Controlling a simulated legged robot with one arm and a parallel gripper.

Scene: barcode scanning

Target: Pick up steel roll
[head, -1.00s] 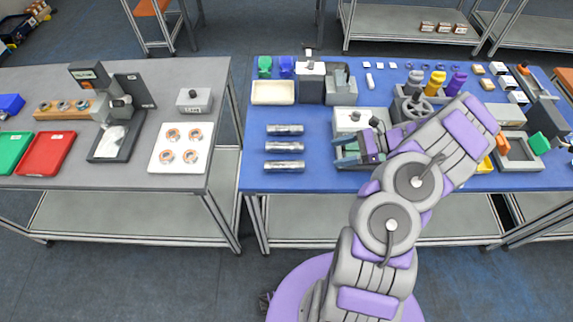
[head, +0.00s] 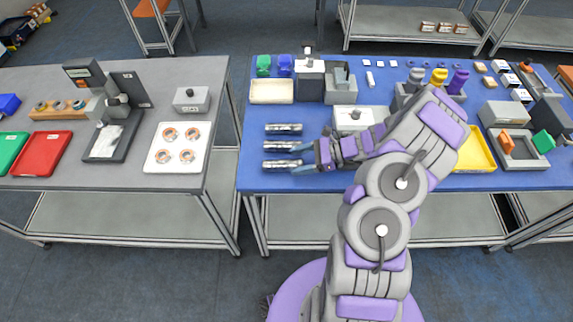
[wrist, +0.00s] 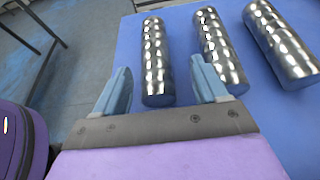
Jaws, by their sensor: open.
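Several steel rolls lie in a column on the left part of the blue table (head: 340,185): a far roll (head: 284,129), a middle roll (head: 280,146) and a near roll (head: 280,164). In the wrist view the three rolls are a left roll (wrist: 156,60), a middle roll (wrist: 218,48) and a right roll (wrist: 280,42). My gripper (head: 301,159) is open and empty at the right ends of the nearer rolls. In the wrist view its blue fingers (wrist: 162,88) stand either side of the left roll's close end, not closed on it.
A white-topped grey box (head: 355,117) stands right of the rolls. A cream tray (head: 272,91) and a dark machine (head: 311,82) stand behind them. A yellow tray (head: 478,152) is farther right. The table's front edge is close to the near roll; a gap separates the grey table (head: 100,178).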

